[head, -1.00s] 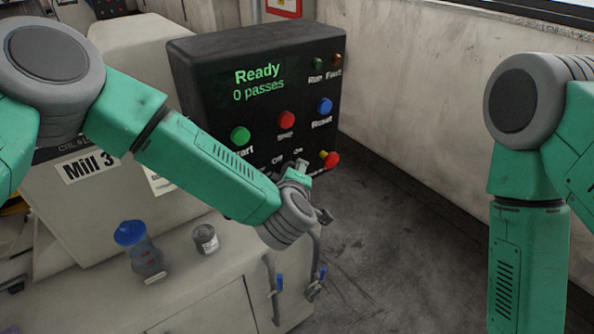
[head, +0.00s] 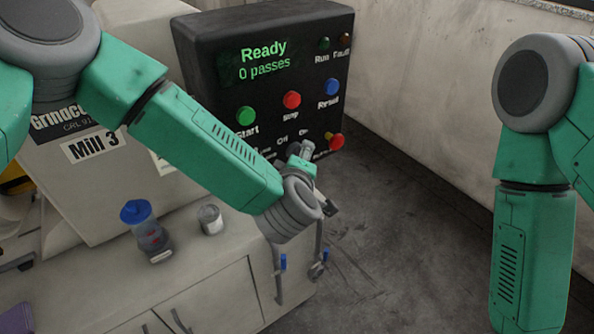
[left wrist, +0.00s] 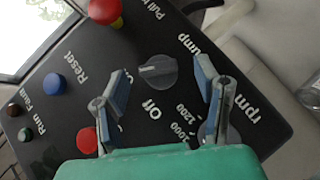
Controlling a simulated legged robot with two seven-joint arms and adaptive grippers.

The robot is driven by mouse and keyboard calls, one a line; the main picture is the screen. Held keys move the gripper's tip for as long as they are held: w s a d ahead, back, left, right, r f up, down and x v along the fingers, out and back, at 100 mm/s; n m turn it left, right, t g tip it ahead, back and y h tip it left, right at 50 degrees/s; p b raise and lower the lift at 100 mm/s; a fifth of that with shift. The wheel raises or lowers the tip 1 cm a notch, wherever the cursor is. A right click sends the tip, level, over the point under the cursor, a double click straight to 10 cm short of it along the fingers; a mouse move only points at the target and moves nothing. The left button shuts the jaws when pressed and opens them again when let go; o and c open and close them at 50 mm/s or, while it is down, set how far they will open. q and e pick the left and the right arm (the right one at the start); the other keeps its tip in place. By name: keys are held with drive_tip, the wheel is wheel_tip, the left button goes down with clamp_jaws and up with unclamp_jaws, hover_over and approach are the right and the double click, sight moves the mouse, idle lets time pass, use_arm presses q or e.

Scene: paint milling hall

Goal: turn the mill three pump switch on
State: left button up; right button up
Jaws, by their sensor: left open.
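The mill three pump switch is a grey rotary knob (left wrist: 158,71) with a pale pointer mark, on the black control panel (head: 210,60). In the left wrist view its label is partly hidden and reads "ump", with "Off" beside it. My left gripper (left wrist: 163,90) is open, its two blue-grey fingers on either side of the knob in the picture. I cannot tell whether they touch it. In the head view my left gripper (head: 301,152) is at the panel's lower right and hides the knob. My right arm hangs at the right; its gripper is out of view.
Green start (head: 246,116), red stop (head: 291,99) and blue reset (head: 331,87) buttons are above. A red mushroom button (head: 336,141) is close to my left gripper. A blue-lidded bottle (head: 148,230) and a can (head: 210,219) stand on the bench. Floor at right is clear.

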use_arm(q)
drive_tip(key=v, duration=0.8)
drive_tip(key=shift+s, duration=0.25)
drive_tip(key=s+a+f+m+g+h+b, duration=0.1)
drive_tip(key=s+a+f+m+g+b, duration=0.3)
drive_tip(key=f, duration=0.8)
drive_tip(key=s+a+f+m+g+b, duration=0.2)
drive_tip(key=s+a+f+m+b, duration=0.3)
drive_tip(key=f, duration=0.8)
drive_tip(key=s+a+f+m+g+y+b, duration=0.1)
drive_tip(key=s+a+f+m+g+b, duration=0.1)
drive_tip(key=s+a+f, duration=0.4)
drive_tip(key=s+a+f+m+g+y+b, duration=0.1)
drive_tip(key=s+a+f+g, duration=0.4)
drive_tip(key=s+a, duration=0.7)
wheel_tip(320, 180, down, 3)
drive_tip(key=shift+s+r+m+b, duration=0.15)
drive_tip(key=shift+s+m+b, duration=0.45)
drive_tip(key=shift+b, duration=0.65)
drive_tip(key=shift+w, duration=0.1)
